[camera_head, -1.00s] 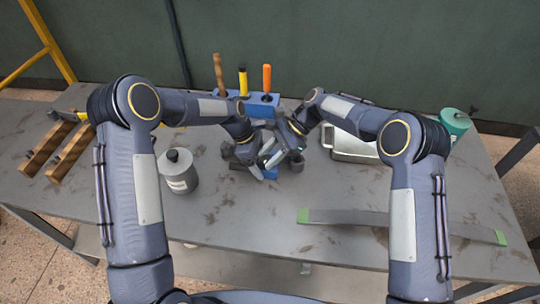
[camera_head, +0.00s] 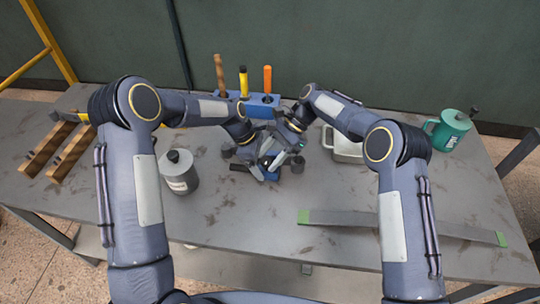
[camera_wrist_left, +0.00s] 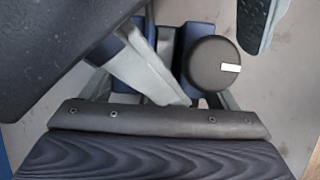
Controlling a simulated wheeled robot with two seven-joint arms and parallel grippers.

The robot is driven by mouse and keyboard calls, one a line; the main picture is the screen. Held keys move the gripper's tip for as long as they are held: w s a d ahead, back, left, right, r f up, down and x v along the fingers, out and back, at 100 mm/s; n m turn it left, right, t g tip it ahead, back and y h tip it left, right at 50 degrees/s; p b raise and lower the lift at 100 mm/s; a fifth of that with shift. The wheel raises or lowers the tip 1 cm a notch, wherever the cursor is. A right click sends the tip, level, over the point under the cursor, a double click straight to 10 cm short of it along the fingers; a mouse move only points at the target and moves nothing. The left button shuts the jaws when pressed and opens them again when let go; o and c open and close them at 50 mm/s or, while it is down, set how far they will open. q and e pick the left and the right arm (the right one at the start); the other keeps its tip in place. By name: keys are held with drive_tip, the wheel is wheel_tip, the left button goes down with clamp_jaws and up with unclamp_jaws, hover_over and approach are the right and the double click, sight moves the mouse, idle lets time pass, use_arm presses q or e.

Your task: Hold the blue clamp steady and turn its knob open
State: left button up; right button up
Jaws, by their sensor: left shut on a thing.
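The blue clamp (camera_head: 270,175) is on the middle of the table in the head view, mostly hidden by my grippers. In the left wrist view its blue body (camera_wrist_left: 185,48) and round dark knob (camera_wrist_left: 215,64) with a white mark show. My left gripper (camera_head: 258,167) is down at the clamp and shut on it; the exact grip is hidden. My right gripper (camera_head: 282,157) is right over the clamp. In the left wrist view its light fingers appear apart, on either side of the knob, with a gap visible around the knob.
A blue rack (camera_head: 262,106) with several upright handles stands behind the clamp. A grey canister (camera_head: 179,174) is at left, a metal container (camera_head: 348,150) and green mug (camera_head: 449,131) at right. A flat strip (camera_head: 400,226) with green ends lies at front right. Wooden pieces (camera_head: 62,152) lie far left.

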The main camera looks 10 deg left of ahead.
drive_tip(key=shift+o, duration=0.5)
drive_tip(key=shift+w+r, duration=0.2)
drive_tip(key=v, duration=0.7)
drive_tip(key=shift+d+r, duration=0.2)
drive_tip(key=shift+d, duration=0.15)
drive_tip(key=shift+w, duration=0.1)
drive_tip(key=shift+c, duration=0.2)
drive_tip(key=shift+d+f+y, duration=0.2)
drive_tip(key=shift+d+y, duration=0.05)
drive_tip(key=shift+y, duration=0.05)
drive_tip(key=s+d+f+m+t+y, duration=0.1)
drive_tip(key=s+d+m+t+y, duration=0.5)
drive_tip(key=m, duration=0.3)
drive_tip(key=shift+t, duration=0.3)
drive_tip(key=x, duration=0.7)
drive_tip(key=w+x, duration=0.1)
drive_tip(key=x, duration=0.3)
drive_tip(key=shift+a+f, duration=0.1)
drive_tip(key=shift+f, duration=0.15)
